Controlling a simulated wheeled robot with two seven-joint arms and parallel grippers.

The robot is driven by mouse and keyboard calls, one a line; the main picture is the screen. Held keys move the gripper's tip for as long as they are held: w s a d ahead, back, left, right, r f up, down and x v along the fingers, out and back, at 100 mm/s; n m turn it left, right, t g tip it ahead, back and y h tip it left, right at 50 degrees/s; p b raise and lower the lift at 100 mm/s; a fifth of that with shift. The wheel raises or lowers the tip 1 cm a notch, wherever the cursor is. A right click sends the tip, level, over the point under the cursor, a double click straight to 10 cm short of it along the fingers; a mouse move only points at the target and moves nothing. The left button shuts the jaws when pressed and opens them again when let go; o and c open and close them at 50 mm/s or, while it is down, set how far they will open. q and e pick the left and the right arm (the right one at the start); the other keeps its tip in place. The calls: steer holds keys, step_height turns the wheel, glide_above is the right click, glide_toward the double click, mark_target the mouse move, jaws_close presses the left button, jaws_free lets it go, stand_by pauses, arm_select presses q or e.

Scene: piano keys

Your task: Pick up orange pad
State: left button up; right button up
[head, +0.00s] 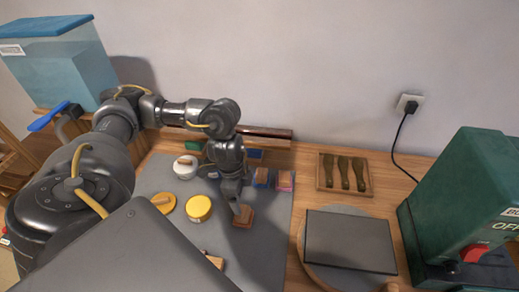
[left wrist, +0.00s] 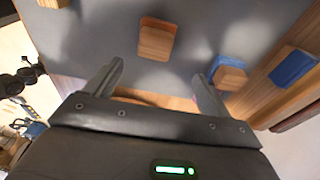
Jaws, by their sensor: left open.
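The orange pad (head: 243,218), a small block with a wooden top, lies on the grey mat (head: 262,255). My left gripper (head: 241,210) reaches down from above, its tips close over the pad and partly hiding it. In the left wrist view, my left gripper (left wrist: 160,70) is open with nothing clearly held. A wooden-topped block with an orange-brown edge (left wrist: 157,38) lies just beyond the fingertips and looks like the same pad. Whether the fingers touch it I cannot tell. My right gripper is not in view.
A blue pad (head: 260,178) and a pink pad (head: 285,180) lie behind. A yellow round tin (head: 199,208) and white round pot (head: 185,167) stand to the left. A wooden tray (head: 322,175), grey slab (head: 350,240) and green machine (head: 465,205) are to the right.

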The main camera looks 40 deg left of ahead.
mark_target(243, 214)
arm_select(q)
steer(key=shift+s+f, duration=0.15)
steer(key=shift+s, duration=0.5)
steer(key=shift+s+f, duration=0.15)
steer(key=shift+s, duration=0.45)
steer(key=shift+w+d+f, duration=0.1)
steer(key=shift+d+f, duration=0.05)
steer(key=shift+f, duration=0.45)
steer(key=shift+d+f, duration=0.1)
steer(key=shift+f, duration=0.5)
steer(key=shift+w+f, duration=1)
steer(key=shift+f, duration=0.2)
steer(key=shift+s, duration=0.25)
steer(key=shift+s+f, duration=0.25)
steer(key=f, duration=0.3)
steer(key=shift+w+d+f+p, duration=0.2)
steer(key=shift+w+f+p, duration=0.15)
steer(key=shift+f+p, duration=0.05)
steer(key=shift+f, duration=0.3)
steer(key=shift+s, duration=0.1)
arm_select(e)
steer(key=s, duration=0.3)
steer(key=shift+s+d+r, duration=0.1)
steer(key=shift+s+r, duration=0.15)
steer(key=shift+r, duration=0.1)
